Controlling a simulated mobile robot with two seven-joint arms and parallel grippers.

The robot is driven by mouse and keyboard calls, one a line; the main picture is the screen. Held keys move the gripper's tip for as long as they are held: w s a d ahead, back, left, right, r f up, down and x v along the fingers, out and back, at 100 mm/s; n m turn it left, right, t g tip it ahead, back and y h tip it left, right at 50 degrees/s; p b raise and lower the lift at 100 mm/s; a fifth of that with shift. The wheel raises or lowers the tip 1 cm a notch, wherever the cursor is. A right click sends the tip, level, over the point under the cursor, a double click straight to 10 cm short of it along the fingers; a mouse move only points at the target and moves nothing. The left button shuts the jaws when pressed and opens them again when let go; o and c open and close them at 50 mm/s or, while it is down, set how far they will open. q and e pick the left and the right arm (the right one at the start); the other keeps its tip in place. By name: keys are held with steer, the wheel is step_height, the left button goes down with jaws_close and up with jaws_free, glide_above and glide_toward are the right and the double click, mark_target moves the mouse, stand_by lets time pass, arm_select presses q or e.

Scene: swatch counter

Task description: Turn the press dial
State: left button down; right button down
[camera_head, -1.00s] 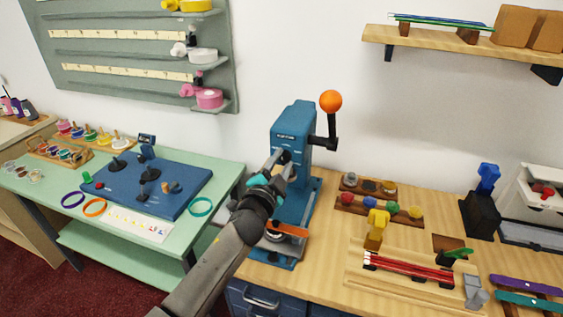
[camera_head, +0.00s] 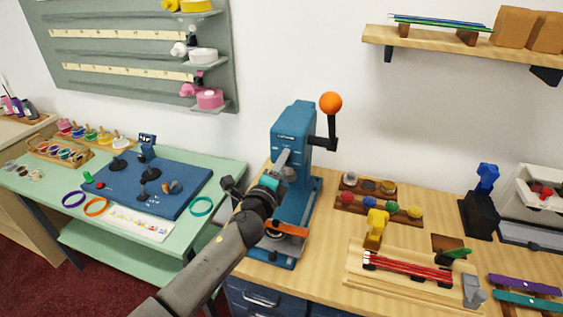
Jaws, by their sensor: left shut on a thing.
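The blue press (camera_head: 290,138) stands at the left end of the wooden counter, with an orange ball (camera_head: 330,102) on its black crank at the upper right. My left arm comes in from below. My left gripper (camera_head: 280,166) is at the front face of the press, below its head, and is shut on the press dial there. The dial itself is mostly hidden by the gripper and wrist, so its marks cannot be read. An orange bar (camera_head: 288,229) shows low on the press, beside my forearm. My right gripper is not in view.
Left of the press is a green table (camera_head: 228,172) with a blue board (camera_head: 187,188) and coloured rings. Right of it on the counter are a wooden rack of coloured knobs (camera_head: 380,204), red rods (camera_head: 408,267) and a black stand (camera_head: 480,214). A shelf (camera_head: 430,40) hangs above.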

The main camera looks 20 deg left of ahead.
arm_select(q)
steer(key=shift+m, duration=1.3)
steer(key=c, duration=0.5)
jaws_free()
steer(key=s, duration=1.5)
steer(key=shift+s+a, duration=0.15)
steer(key=shift+a, duration=0.15)
